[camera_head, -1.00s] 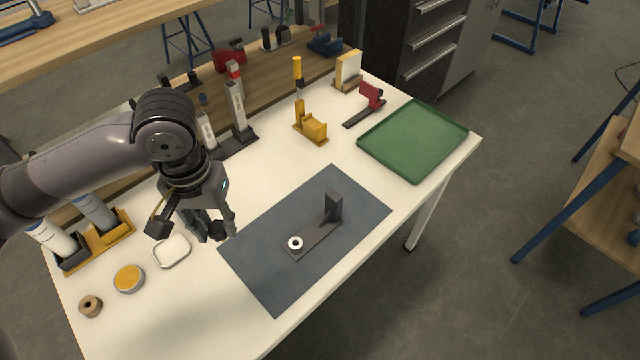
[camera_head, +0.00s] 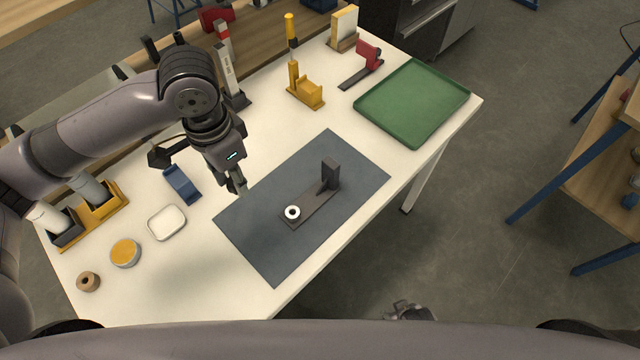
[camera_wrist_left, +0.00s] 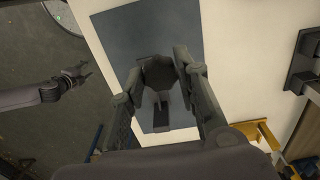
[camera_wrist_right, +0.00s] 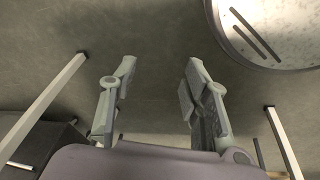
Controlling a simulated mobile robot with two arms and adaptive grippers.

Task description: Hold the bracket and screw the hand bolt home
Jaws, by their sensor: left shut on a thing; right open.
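The bracket (camera_head: 314,205) is dark, with a flat base and an upright block. It lies on the blue-grey mat (camera_head: 262,245), with a white ring (camera_head: 292,212) at its near-left end. My left gripper (camera_head: 240,188) is above the mat's left edge, apart from the bracket. In the left wrist view it (camera_wrist_left: 160,72) is shut on a dark knob with a thin shank, seemingly the hand bolt (camera_wrist_left: 158,76); part of the bracket shows behind it. My right gripper (camera_wrist_right: 158,76) is open and empty over the floor, off the table's front edge.
A blue block (camera_head: 182,185), a white dish (camera_head: 167,222), a yellow-topped tin (camera_head: 125,253) and a brown ring (camera_head: 88,281) are at left. A yellow stand (camera_head: 304,92), a red-headed fixture (camera_head: 362,66) and a green tray (camera_head: 413,103) are at the back. The mat's front part is clear.

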